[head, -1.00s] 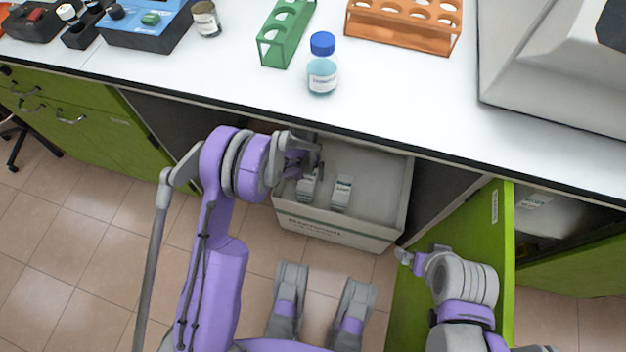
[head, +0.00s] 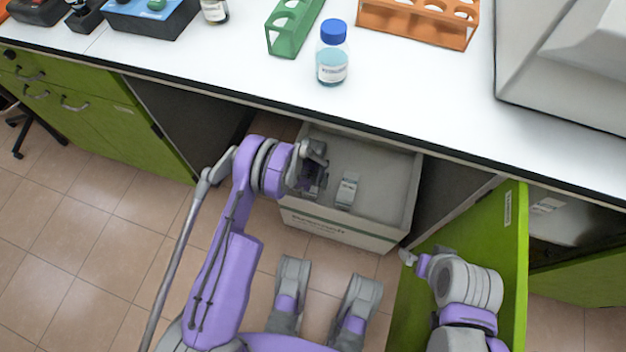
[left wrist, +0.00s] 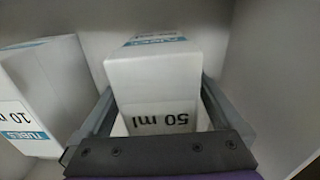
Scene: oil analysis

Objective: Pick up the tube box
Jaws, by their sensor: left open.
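A white tube box marked 50 ml (left wrist: 152,75) stands between the two fingers of my left gripper (left wrist: 157,95) in the left wrist view. The fingers are open, one on each side of the box; I cannot tell whether they touch it. In the head view my left gripper (head: 314,181) is down inside a grey crate (head: 398,195) and mostly hides this box. A second white tube box (head: 348,190), marked 10 ml in the left wrist view (left wrist: 42,95), stands beside it in the crate. My right gripper (head: 408,257) is beside the open green door, its jaws unclear.
The crate is in the cabinet opening under a white bench top (head: 250,85). A green door (head: 480,235) stands open on the right. A blue-capped bottle (head: 332,62), a green rack (head: 292,28) and an orange rack (head: 425,33) stand on the bench.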

